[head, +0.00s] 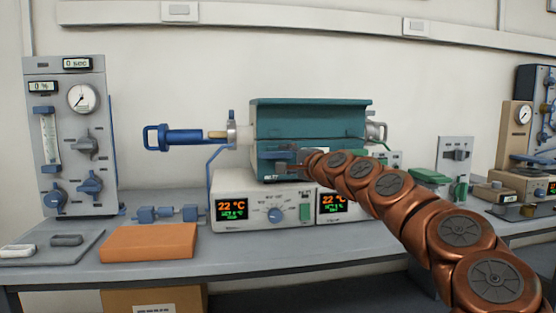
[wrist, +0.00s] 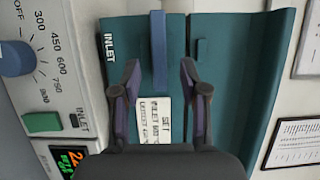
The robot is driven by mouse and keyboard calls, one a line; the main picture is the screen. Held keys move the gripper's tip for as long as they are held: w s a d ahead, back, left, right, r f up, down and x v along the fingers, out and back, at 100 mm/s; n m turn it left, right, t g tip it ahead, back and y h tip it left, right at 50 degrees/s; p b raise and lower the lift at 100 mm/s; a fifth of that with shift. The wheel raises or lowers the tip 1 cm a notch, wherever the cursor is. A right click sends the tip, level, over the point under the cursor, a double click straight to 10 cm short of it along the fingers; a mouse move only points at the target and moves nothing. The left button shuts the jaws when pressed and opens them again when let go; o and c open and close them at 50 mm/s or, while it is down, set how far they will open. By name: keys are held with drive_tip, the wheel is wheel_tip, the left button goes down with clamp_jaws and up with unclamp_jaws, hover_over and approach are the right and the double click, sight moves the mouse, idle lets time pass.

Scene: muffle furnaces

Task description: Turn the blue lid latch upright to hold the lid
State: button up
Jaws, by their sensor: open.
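The teal tube furnace stands on white control boxes, with its lid (head: 310,122) above its lower body (head: 262,170). In the wrist view, which is turned on its side, the lid (wrist: 235,90) is on the right and the body on the left. The blue latch (wrist: 158,35) is a straight bar lying sideways along the furnace front, near the dark gap between body and lid. My gripper (wrist: 160,70) is open, one finger on each side of the latch, with clear space between. In the head view my gripper (head: 289,160) is at the furnace front and hides the latch.
Control boxes (head: 240,212) reading 22 °C stand under the furnace. A blue-handled tube fitting (head: 180,138) sticks out to the left. An orange block (head: 148,242) and a gauge panel (head: 70,140) are further left. A white label (wrist: 152,120) sits on the furnace front.

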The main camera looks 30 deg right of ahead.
sight(277, 155)
drive_tip(key=w, duration=0.3)
drive_tip(key=shift+w+a+f+b, duration=0.1)
drive_tip(key=shift+w+f+b, duration=0.05)
drive_tip(key=shift+b, duration=0.2)
drive_tip(key=shift+w, duration=0.45)
drive_tip(key=shift+c, duration=0.2)
clamp_jaws()
